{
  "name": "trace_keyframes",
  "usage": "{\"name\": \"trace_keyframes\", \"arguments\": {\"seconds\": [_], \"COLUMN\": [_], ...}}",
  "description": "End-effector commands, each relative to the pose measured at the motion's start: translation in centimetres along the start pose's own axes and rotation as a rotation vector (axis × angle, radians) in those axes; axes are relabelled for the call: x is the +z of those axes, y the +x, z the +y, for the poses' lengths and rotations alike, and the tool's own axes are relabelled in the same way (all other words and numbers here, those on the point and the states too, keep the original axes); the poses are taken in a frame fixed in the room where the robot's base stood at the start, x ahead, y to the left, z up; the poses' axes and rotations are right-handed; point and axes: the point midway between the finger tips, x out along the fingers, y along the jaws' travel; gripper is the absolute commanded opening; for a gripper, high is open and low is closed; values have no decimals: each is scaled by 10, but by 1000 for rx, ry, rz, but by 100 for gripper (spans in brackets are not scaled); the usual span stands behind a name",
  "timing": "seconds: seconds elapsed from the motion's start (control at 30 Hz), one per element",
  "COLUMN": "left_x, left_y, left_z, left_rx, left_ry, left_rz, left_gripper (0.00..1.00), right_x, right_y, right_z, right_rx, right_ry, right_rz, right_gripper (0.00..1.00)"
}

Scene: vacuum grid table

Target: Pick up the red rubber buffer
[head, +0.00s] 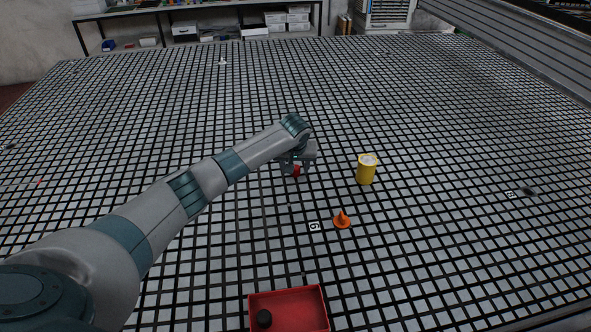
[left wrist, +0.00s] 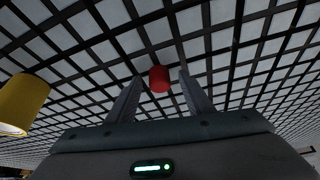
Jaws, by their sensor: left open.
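The red rubber buffer (left wrist: 159,79) shows in the left wrist view as a small red cylinder on the grid table, between and a little beyond my open fingers. In the head view the buffer (head: 297,170) is a small red patch just below my left gripper (head: 295,168), partly hidden by it. My left gripper (left wrist: 158,98) is open, with one finger on each side of the buffer in the picture. I cannot tell whether the fingers touch it. My right gripper is not in view.
A yellow cylinder (head: 366,170) stands close to the right of my left gripper. An orange cone (head: 342,219) stands nearer. A red tray (head: 313,292) with a black round piece (head: 264,318) in it lies at the front edge. The grid table (head: 450,130) is otherwise largely clear.

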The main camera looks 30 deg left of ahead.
Motion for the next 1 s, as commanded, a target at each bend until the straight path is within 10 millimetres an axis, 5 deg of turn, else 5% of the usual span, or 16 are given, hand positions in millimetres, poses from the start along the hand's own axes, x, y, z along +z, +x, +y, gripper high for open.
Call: {"name": "trace_keyframes", "arguments": {"seconds": [0.47, 0.7, 1.0], "left_x": [0, 0, 0], "left_y": [1, 1, 1], "left_z": [0, 0, 0], "left_rx": [1, 1, 1], "left_ry": [0, 0, 0], "left_rz": [1, 1, 1], "left_gripper": [47, 4, 3], "right_x": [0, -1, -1], "right_y": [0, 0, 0], "right_z": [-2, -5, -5], "right_rx": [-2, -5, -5], "right_ry": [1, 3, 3], "right_rz": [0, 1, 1], "right_gripper": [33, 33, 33]}}
